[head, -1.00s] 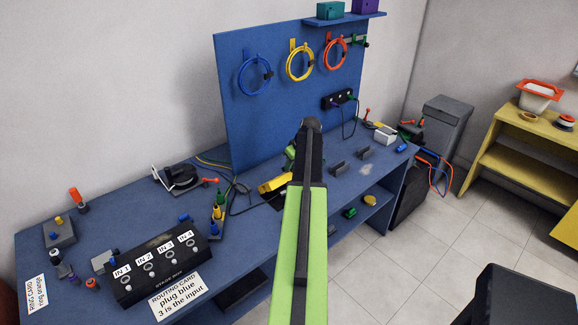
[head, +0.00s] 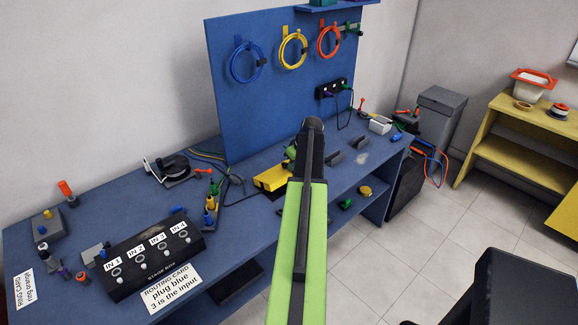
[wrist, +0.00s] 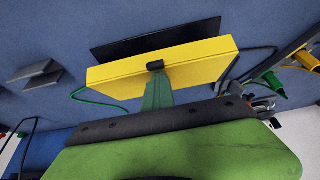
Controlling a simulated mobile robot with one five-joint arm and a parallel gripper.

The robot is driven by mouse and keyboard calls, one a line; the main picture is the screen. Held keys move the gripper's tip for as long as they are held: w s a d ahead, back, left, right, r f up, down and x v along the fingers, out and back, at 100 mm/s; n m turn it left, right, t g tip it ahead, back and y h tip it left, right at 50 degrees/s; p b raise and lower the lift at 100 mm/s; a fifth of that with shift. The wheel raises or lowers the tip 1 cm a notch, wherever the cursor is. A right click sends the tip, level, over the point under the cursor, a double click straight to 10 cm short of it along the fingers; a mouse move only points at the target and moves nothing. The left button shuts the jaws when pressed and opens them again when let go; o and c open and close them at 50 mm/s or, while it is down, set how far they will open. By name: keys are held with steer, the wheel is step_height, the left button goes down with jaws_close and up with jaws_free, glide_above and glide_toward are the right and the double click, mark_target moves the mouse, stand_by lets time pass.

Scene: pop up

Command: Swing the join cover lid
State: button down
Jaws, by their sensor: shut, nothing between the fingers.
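The yellow join cover lid (head: 270,178) is on the blue bench, partly hidden behind my arm in the head view. In the wrist view the yellow lid (wrist: 200,62) is a flat slab with a black plate (wrist: 150,38) along its far side. My gripper (wrist: 155,68) is shut and empty; its dark tip is at the near edge of the yellow lid, and I cannot tell whether it touches. In the head view the gripper end is mostly hidden by my own arm. The lid's hinge cannot be made out.
A stage box (head: 152,256) and routing card (head: 170,288) lie at the bench's front left. Grey brackets (head: 334,158) stand right of my arm. A green cable runs beside the lid. A blue board (head: 258,90) with hung cable coils rises behind.

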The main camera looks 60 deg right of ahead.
steer(key=shift+s+a+f+b, duration=0.15)
steer(key=shift+s+f+b, duration=0.2)
steer(key=shift+f+b, duration=0.25)
steer(key=shift+s+a+f+b, duration=0.1)
steer(key=shift+s+f+b, duration=0.25)
steer(key=shift+f, duration=0.3)
steer(key=shift+s+a+f+b, duration=0.1)
steer(key=shift+f+b, duration=0.6)
steer(key=shift+b, duration=0.05)
steer(key=c, duration=2.1)
jaws_free()
steer(key=shift+r, duration=0.15)
steer(key=shift+c, duration=0.2)
steer(key=o, duration=0.5)
steer(key=shift+c, duration=0.2)
